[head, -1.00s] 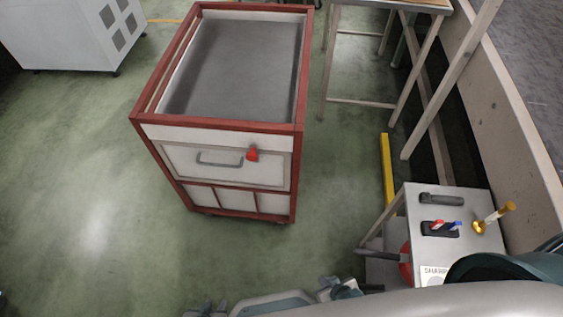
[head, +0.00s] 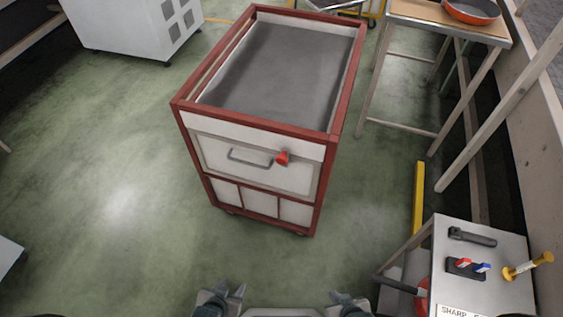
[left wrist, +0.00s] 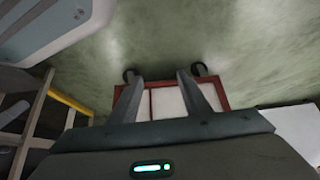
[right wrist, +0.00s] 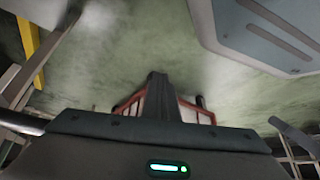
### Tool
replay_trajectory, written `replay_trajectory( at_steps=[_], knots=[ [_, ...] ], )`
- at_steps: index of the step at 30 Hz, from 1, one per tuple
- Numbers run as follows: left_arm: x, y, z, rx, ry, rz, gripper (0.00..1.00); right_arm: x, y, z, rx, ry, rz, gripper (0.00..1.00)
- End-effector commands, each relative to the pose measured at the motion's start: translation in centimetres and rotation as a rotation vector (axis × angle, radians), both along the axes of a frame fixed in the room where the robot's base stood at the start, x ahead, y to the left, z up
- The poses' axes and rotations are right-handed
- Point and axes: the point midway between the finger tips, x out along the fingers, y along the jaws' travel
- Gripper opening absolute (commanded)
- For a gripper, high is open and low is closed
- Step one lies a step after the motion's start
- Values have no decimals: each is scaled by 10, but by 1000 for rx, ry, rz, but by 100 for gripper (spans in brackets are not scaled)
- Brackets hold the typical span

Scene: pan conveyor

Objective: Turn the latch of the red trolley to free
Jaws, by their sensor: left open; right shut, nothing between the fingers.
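The red trolley (head: 268,128) stands ahead of me on the green floor, with a red frame, white panels and a grey top tray. Its red latch (head: 283,158) is on the front drawer panel, just right of the grey drawer handle (head: 250,158). My left gripper (head: 231,290) is at the bottom of the head view, open and empty, well short of the trolley. In the left wrist view the trolley's lower front (left wrist: 168,103) shows between its fingers. My right gripper (right wrist: 157,80) is shut and empty; the trolley's red frame shows behind it. The latch is hidden in both wrist views.
A grey side table (head: 500,262) stands at right, holding a black tool, red and blue pieces and a yellow-handled item. A wooden table (head: 435,18) with an orange pan (head: 472,10) is behind right. A white cabinet (head: 135,25) stands back left. Floor before the trolley is clear.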

Motion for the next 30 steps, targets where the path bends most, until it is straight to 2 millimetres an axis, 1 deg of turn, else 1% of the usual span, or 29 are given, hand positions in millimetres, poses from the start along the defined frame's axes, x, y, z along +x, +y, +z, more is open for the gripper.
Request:
replay_trajectory(
  at_steps=[1, 2, 3, 5, 6, 8, 9, 11, 12, 14, 15, 17, 18, 21, 24, 25, 27, 30],
  knots=[
    [18, -11, 4, -8, -52, -14, 44, 6, 4, -3, 9, -17, 2, 0],
    [28, -17, 12, -13, -83, -21, 44, 10, 7, 1, 15, -30, 2, 0],
    [42, -26, 25, -21, -129, -32, 44, 15, 10, 6, 24, -44, 4, 0],
    [62, -40, 48, -33, -202, -48, 44, 22, 16, 16, 38, -69, 6, 0],
    [74, -50, 65, -45, -253, -57, 44, 27, 20, 24, 50, -87, 8, 0],
    [91, -64, 93, -62, -333, -70, 44, 32, 26, 37, 67, -112, 11, 0],
    [100, -73, 114, -76, -386, -76, 44, 36, 30, 47, 79, -130, 13, 0],
    [110, -86, 146, -98, -466, -85, 44, 39, 36, 62, 97, -156, 17, 0],
    [115, -93, 168, -113, -519, -89, 44, 41, 40, 73, 109, -174, 21, 0],
    [119, -102, 202, -138, -596, -91, 44, 42, 45, 90, 126, -198, 25, 0],
    [120, -106, 223, -154, -645, -93, 44, 42, 48, 101, 139, -214, 29, 0],
    [119, -111, 254, -179, -711, -90, 44, 42, 51, 118, 155, -236, 32, 0],
    [117, -113, 273, -193, -750, -87, 44, 41, 53, 127, 165, -249, 36, 0],
    [111, -114, 312, -227, -832, -80, 44, 38, 57, 150, 184, -276, 43, 0],
    [105, -113, 339, -250, -885, -72, 44, 35, 58, 165, 197, -293, 47, 0],
    [104, -113, 345, -256, -895, -70, 44, 34, 59, 169, 200, -297, 48, 0],
    [102, -112, 354, -263, -911, -68, 44, 34, 59, 175, 204, -303, 49, 0],
    [101, -112, 359, -267, -919, -67, 44, 33, 60, 178, 206, -305, 50, 0]
  ],
)
